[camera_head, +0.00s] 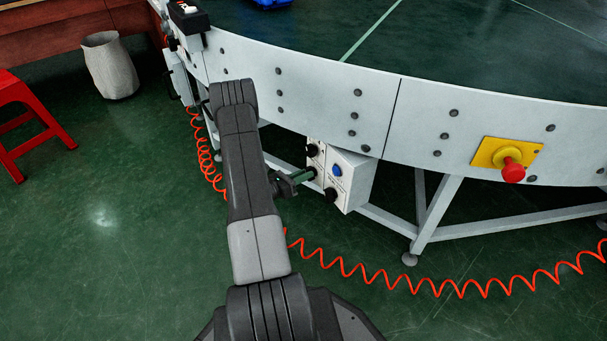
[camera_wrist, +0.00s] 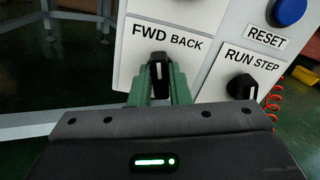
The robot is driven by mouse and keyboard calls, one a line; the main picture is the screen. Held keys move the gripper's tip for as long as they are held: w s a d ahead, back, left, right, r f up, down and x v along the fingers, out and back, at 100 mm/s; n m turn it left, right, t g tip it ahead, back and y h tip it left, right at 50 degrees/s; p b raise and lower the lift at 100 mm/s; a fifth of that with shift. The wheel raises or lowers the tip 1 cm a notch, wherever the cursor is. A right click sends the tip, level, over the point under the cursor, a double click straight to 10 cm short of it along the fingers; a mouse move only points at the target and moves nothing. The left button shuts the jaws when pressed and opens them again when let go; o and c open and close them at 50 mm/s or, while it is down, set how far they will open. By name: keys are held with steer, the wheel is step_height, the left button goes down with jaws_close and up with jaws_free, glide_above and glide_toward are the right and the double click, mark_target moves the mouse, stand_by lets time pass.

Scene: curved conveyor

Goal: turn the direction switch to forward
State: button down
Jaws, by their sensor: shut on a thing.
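The direction switch (camera_wrist: 158,72) is a black knob with a white mark on a white plate labelled FWD and BACK. Its white mark points about straight up, slightly left, between the two words. My gripper (camera_wrist: 159,82) has its green fingers on both sides of this knob and is shut on it. In the head view my gripper (camera_head: 306,174) reaches the left side of the control box (camera_head: 352,180) under the conveyor. The fingers and my arm hide part of the box's left face there.
A RUN STEP knob (camera_wrist: 242,86) and a blue RESET button (camera_wrist: 288,11) sit right of the switch. A red emergency button (camera_head: 514,172) on a yellow plate is on the conveyor's side. A coiled orange cable (camera_head: 440,286) lies along the floor. A red stool (camera_head: 30,125) stands far left.

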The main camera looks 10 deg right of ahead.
steer(key=shift+n, duration=1.1)
steer(key=c, duration=1.4)
jaws_free()
steer(key=shift+o, duration=0.2)
steer(key=shift+a, duration=0.15)
steer(key=p+v, duration=0.3)
steer(key=v, duration=1)
steer(key=shift+a+p, duration=0.3)
steer(key=shift+p, duration=0.1)
steer(key=b+x, duration=0.3)
steer(key=x, duration=1.1)
